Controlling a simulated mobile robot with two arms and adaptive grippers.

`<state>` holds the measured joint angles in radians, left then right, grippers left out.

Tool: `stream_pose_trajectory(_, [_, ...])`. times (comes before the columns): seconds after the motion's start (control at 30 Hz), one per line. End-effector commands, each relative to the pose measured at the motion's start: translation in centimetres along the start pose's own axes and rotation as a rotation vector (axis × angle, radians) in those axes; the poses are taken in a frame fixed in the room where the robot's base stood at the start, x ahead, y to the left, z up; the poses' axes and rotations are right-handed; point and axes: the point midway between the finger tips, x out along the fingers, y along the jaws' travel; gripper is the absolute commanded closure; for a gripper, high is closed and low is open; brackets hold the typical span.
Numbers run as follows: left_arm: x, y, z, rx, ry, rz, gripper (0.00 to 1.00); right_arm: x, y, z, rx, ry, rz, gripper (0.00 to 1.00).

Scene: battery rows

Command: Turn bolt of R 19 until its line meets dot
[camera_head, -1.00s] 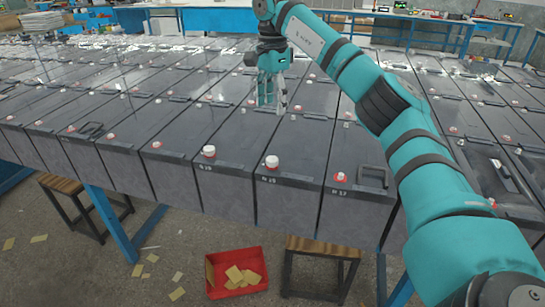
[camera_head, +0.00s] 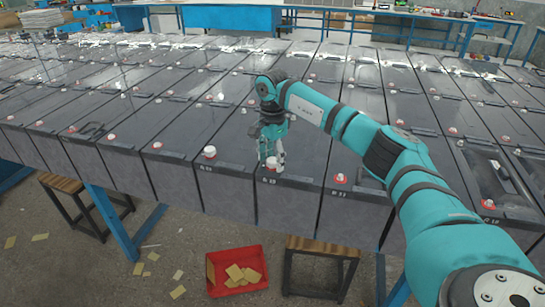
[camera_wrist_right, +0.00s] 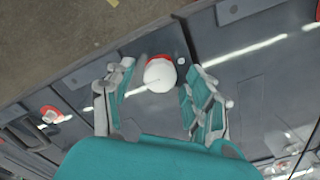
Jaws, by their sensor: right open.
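The bolt of R 19 has a white round cap (camera_head: 272,163) on a red base. It stands near the front edge of the battery labelled R 19 (camera_head: 290,183). My right gripper (camera_head: 271,158) is open and points down over this bolt. In the right wrist view the white cap (camera_wrist_right: 160,75) lies between the two spread fingers, with a gap on each side. A faint thin line shows on the cap, toward its lower left. A small pale dot (camera_wrist_right: 181,61) lies on the battery top, right of the red base. My left gripper is not in view.
Neighbouring batteries carry similar bolts: a raised white one (camera_head: 209,152) to the left and a low red-based one (camera_head: 341,179) to the right. A red bin (camera_head: 238,292) with yellowish pieces and a wooden-topped stool (camera_head: 322,246) stand on the floor in front.

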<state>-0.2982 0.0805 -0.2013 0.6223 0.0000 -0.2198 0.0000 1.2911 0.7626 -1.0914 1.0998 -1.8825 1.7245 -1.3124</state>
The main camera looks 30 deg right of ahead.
Motion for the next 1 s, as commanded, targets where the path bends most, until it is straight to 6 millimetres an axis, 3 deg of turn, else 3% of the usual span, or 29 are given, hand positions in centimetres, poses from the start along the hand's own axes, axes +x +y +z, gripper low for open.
stream_pose_trajectory(0.3, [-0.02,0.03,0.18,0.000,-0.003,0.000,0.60,0.33,0.01,0.02,-0.001,0.000,0.000,0.45])
stream_pose_trajectory(0.7, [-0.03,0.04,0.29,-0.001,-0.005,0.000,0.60,0.29,0.01,0.03,-0.001,-0.001,0.001,0.98])
stream_pose_trajectory(1.0, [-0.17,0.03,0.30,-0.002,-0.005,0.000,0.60,0.23,0.00,0.03,0.032,-0.001,0.001,1.00])
